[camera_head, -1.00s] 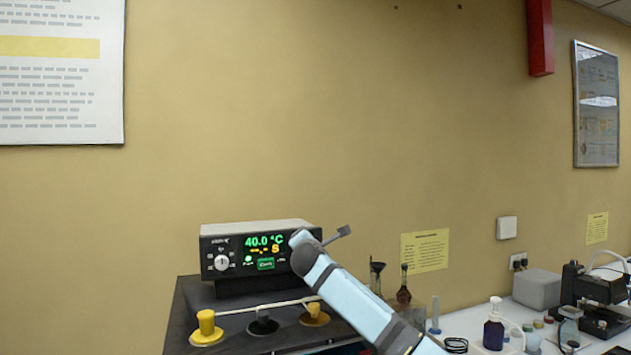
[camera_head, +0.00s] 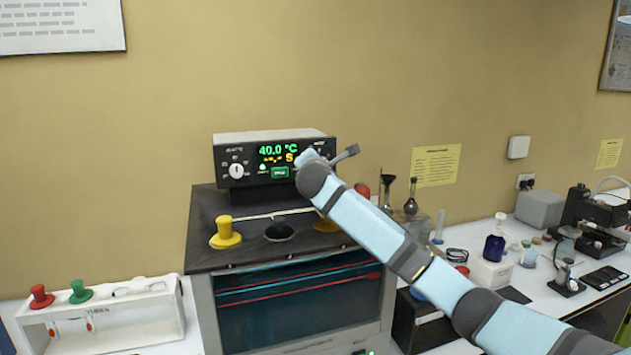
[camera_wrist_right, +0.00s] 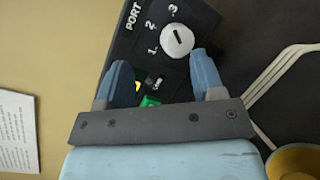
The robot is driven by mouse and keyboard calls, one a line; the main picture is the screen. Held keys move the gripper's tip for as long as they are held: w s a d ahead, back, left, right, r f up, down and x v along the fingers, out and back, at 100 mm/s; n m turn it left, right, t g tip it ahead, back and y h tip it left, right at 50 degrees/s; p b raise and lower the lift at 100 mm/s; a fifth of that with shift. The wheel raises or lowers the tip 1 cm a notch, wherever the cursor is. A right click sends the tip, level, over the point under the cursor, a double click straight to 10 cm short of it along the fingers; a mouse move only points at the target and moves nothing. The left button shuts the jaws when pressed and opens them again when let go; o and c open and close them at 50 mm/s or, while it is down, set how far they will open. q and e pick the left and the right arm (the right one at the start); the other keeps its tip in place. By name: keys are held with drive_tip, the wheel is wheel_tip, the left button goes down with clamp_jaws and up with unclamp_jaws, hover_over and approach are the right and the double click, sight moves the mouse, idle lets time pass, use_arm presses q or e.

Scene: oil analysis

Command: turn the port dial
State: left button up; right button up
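The port dial (camera_head: 236,170) is a round white knob on the left of the black front panel of the controller (camera_head: 225,155). The display reads 40.0 °C in green. In the right wrist view the dial (camera_wrist_right: 178,41) has a dark slot and sits beside the word PORT and the numbers 1, 2 and 3. My right gripper (camera_wrist_right: 160,62) is open, its two blue fingers apart and pointing at the panel. The dial lies just beyond the fingertips, nearer the right finger; I see no grip on it. My left gripper is not in view.
A white rack (camera_head: 165,325) stands at left. Bottles and instruments crowd the right bench (camera_head: 520,280).

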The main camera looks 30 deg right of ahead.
drive_tip(key=f+p+v, duration=0.2)
drive_tip(key=v, duration=0.8)
drive_tip(key=shift+s+f, duration=0.2)
drive_tip(key=shift+f, duration=0.05)
idle(0.5)
drive_tip(key=shift+d+r, duration=0.1)
drive_tip(key=shift+d, duration=0.05)
